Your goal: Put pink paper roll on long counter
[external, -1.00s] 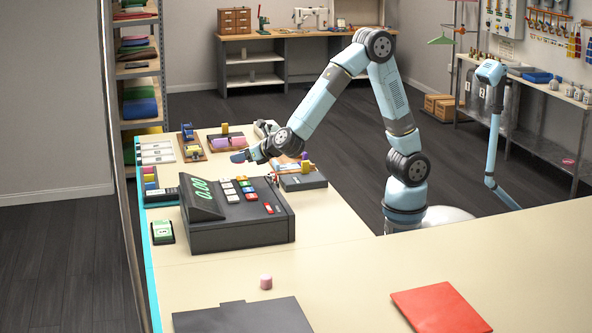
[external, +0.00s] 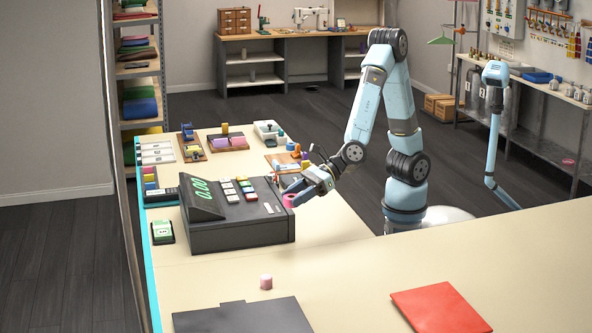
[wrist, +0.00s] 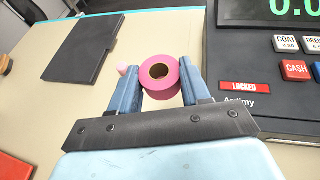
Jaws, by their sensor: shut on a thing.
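The pink paper roll (wrist: 161,76) is between the two fingers of my gripper (wrist: 161,86) in the wrist view, its round end with the brown core facing the camera. My gripper is shut on it. In the external view the roll (external: 289,200) shows at the fingertips of my gripper (external: 291,194), beside the right side of the cash register. The long counter (external: 365,265) is cream-topped and lies below and in front of the gripper. I cannot tell whether the roll touches the counter top.
The dark cash register (external: 240,233) stands close left of my gripper. A small pink cylinder (external: 266,282), a dark flat sheet (external: 243,316) and a red sheet (external: 440,310) lie on the near counter. Bare counter lies between the register and the red sheet.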

